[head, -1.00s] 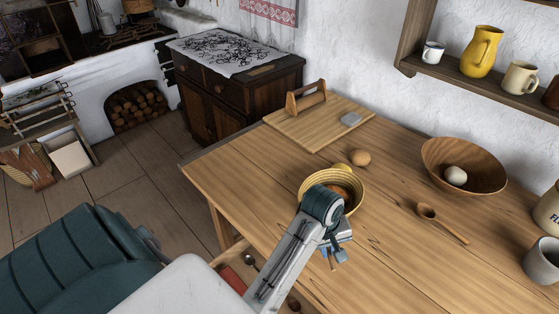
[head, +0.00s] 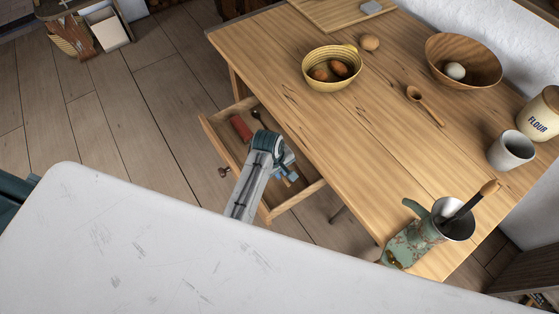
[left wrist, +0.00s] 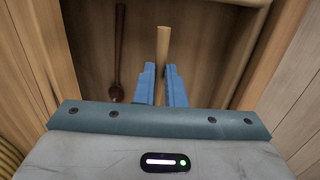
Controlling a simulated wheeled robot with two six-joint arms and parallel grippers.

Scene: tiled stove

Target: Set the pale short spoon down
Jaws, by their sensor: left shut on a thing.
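My left gripper (head: 287,174) is over the open drawer (head: 295,201) at the table's front. In the left wrist view its blue fingers (left wrist: 162,88) are shut on a pale wooden handle, which I take for the pale short spoon (left wrist: 163,48). The handle points away from the gripper into the drawer space; its bowl is not visible. In the head view the arm mostly hides the spoon. I cannot tell whether it touches the drawer bottom. My right gripper is not in view.
A dark spoon (left wrist: 119,55) lies left of the fingers in the drawer. A red object (head: 241,128) lies near its far-left end. A yellow basket (head: 332,86), wooden spoon (head: 427,107), bowl (head: 487,69) and green pitcher (head: 408,246) stand on the table above.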

